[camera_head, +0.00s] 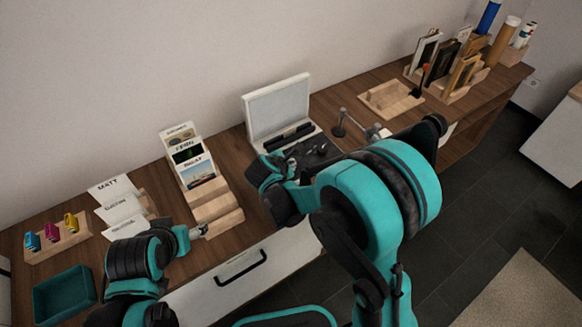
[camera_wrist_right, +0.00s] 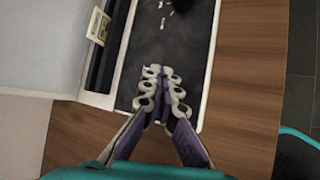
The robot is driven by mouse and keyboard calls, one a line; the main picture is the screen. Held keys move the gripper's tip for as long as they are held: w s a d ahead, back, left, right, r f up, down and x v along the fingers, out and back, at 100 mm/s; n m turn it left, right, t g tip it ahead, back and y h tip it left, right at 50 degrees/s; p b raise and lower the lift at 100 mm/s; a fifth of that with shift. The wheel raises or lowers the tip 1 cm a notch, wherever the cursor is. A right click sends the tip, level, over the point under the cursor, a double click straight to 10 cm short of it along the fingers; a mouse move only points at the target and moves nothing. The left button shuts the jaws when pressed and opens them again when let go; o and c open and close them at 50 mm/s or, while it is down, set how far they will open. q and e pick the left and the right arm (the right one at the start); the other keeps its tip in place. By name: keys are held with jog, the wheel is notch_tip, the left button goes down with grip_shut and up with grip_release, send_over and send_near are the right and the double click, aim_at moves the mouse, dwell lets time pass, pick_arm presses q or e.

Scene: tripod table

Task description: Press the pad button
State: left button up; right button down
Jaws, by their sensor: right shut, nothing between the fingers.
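A white-framed case (camera_head: 277,105) with a raised lid and a dark pad stands on the wooden table; the dark pad (camera_wrist_right: 185,45) fills the upper middle of the right wrist view. A black rounded piece (camera_wrist_right: 182,5), cut by the top edge, and small pale marks are on the pad. I cannot tell which part is the button. My right gripper (camera_wrist_right: 163,88) is shut and empty, its fingertips over the pad's near end; I cannot tell whether they touch. In the head view my right arm hides part of the case. My left gripper (camera_head: 198,231) is by the wooden card stand, its fingers unclear.
A tiered card stand (camera_head: 212,205), paper cards (camera_head: 118,205), a clip holder (camera_head: 60,240) and a teal tray (camera_head: 64,294) are on the left. A wooden tray (camera_head: 390,98) and frame rack (camera_head: 455,85) are on the right. Bare wood (camera_wrist_right: 245,75) lies beside the case.

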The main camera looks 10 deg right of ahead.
jog(key=shift+f, duration=0.25)
jog(key=shift+r, duration=0.1)
jog(key=shift+r+p, duration=0.35)
jog(key=shift+r, duration=0.35)
notch_tip(320, 180, up, 6)
jog(key=p, duration=0.4)
dwell(0.4)
